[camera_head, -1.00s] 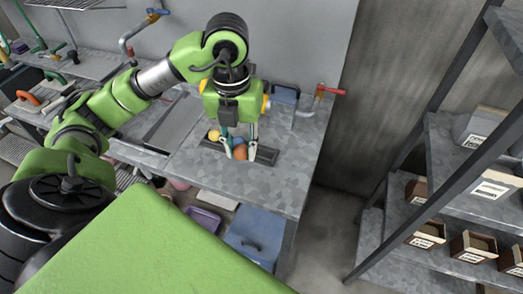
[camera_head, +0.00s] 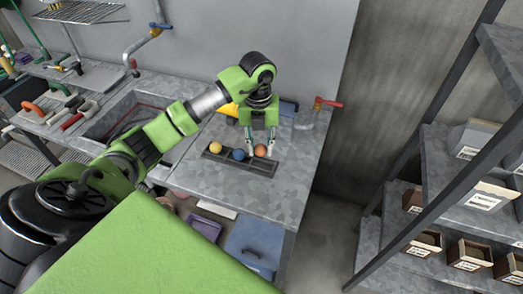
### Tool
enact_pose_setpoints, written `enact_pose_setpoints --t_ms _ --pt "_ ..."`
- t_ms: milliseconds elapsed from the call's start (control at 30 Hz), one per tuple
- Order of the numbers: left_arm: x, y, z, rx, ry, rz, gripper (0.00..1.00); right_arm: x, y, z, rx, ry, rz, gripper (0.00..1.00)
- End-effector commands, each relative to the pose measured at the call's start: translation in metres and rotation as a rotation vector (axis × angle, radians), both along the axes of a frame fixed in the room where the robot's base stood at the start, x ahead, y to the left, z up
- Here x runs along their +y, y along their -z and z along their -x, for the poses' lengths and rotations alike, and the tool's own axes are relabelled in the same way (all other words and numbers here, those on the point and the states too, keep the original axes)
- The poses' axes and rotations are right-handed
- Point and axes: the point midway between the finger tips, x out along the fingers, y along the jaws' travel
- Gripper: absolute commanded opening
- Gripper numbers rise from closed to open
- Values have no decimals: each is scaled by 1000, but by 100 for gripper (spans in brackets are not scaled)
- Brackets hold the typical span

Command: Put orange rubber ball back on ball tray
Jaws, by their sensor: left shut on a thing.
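The ball tray (camera_head: 227,160) is a dark, narrow strip on the grey countertop. The orange rubber ball (camera_head: 261,150) is at the tray's right end, between the fingers of my left gripper (camera_head: 259,148). My left gripper points down and is shut on the orange ball. The ball is at or just above the tray; I cannot tell whether it touches. My right gripper is not in view.
A sink (camera_head: 125,118) is left of the tray. A red-handled tap (camera_head: 326,103) stands behind right. The countertop in front of the tray is clear. A blue bin (camera_head: 250,245) stands below, and a shelf with boxes (camera_head: 470,255) is at the right.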

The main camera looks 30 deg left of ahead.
Motion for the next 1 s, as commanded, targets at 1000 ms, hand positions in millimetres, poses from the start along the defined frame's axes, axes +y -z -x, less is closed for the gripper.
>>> enact_pose_setpoints --t_ms 1000 --pt "2 44 -9 -1 2 -1 43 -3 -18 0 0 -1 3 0"
